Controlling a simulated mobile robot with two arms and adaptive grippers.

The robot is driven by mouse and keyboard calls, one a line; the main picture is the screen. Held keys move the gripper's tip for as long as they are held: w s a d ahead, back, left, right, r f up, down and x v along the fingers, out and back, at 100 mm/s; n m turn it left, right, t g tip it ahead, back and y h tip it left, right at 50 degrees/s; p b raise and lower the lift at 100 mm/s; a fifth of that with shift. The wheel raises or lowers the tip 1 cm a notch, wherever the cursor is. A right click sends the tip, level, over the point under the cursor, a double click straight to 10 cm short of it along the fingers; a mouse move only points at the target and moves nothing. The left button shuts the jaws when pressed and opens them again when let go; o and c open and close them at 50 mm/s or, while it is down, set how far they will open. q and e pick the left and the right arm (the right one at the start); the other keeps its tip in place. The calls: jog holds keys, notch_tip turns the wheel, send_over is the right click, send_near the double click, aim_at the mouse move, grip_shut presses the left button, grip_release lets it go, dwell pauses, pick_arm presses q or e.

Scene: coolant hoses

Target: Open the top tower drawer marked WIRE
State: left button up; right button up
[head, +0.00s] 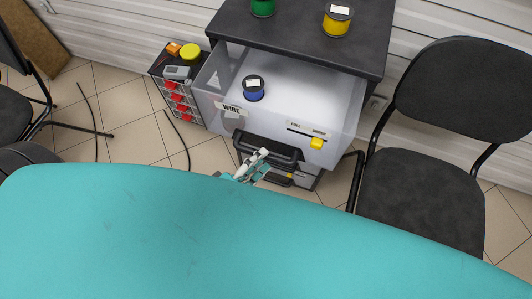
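The top tower drawer (345,110), a translucent white box with a WIRE label (231,108) on its front, stands pulled well out from under the dark tower top (300,38). A blue spool (253,88) with a white label is inside it. A black handle (284,151) runs low across the drawer front. My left gripper (264,160) is at the left part of this handle, its fingertips overlapping it in the picture. Whether the fingers are closed around it is too small to tell. My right gripper is not in view.
Green (263,6) and yellow (337,20) spools stand on the tower top. A small red-drawer cabinet (180,103) stands at left, a black chair (425,195) at right. Dark hoses (178,140) lie on the tiled floor.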

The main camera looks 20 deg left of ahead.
pick_arm(q)
jog(key=x, duration=0.2)
jog(key=shift+w+d+f, duration=0.1)
jog(key=shift+w+d, duration=0.05)
jog(key=shift+w, duration=0.1)
jog(key=c, duration=0.8)
grip_shut()
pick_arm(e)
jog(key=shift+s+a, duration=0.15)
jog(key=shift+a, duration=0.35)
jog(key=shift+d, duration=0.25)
